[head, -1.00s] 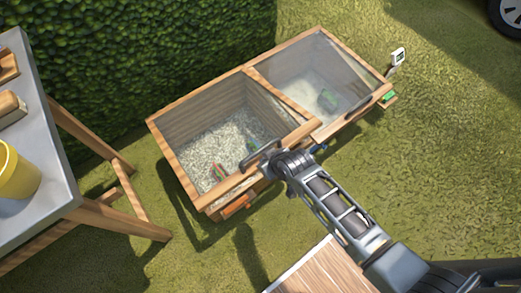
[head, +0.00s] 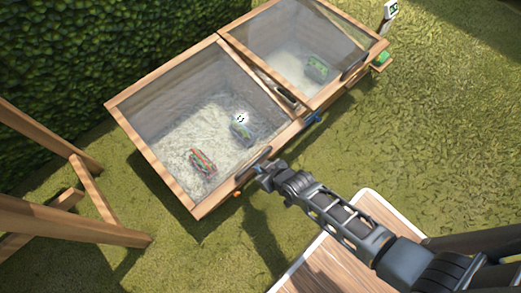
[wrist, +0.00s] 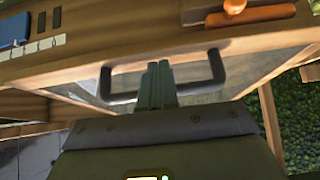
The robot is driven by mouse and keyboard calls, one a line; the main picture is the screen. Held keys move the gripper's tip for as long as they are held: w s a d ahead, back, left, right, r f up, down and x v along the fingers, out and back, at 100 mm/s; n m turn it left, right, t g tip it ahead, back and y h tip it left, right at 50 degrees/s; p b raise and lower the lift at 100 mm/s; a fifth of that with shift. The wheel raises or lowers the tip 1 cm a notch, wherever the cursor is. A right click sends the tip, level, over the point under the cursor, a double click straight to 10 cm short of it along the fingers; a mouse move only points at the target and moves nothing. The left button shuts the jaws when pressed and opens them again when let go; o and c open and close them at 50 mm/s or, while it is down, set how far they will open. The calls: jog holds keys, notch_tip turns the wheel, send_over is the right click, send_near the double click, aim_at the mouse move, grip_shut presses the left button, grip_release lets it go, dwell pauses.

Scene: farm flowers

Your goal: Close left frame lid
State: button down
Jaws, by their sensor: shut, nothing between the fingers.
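The left frame lid (head: 150,86) is a wood-edged clear pane that lies down over the left box in the head view. I cannot tell whether its front edge sits fully flush. Its dark bar handle (wrist: 217,68) spans the wrist view. My gripper (wrist: 158,70) is shut and empty, with its fingers right at the handle bar, near its middle. In the head view my gripper (head: 262,172) is at the lid's front edge. Whether the fingers touch the bar is unclear.
The right frame lid (head: 270,42) also lies over its box. Packets (head: 203,162) show on the pale bed under the left pane. A wooden table leg (head: 75,215) stands at the left. An orange-handled tool (wrist: 235,8) is by the box front. Grass at the right is clear.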

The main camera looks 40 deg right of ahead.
jog(key=shift+w+f+b, duration=0.15)
jog(key=shift+f+b, duration=0.85)
jog(key=shift+f, duration=0.85)
jog(key=p+v, duration=0.3)
jog(key=v, duration=0.5)
jog(key=shift+r+p, duration=0.4)
jog(key=shift+r, duration=0.1)
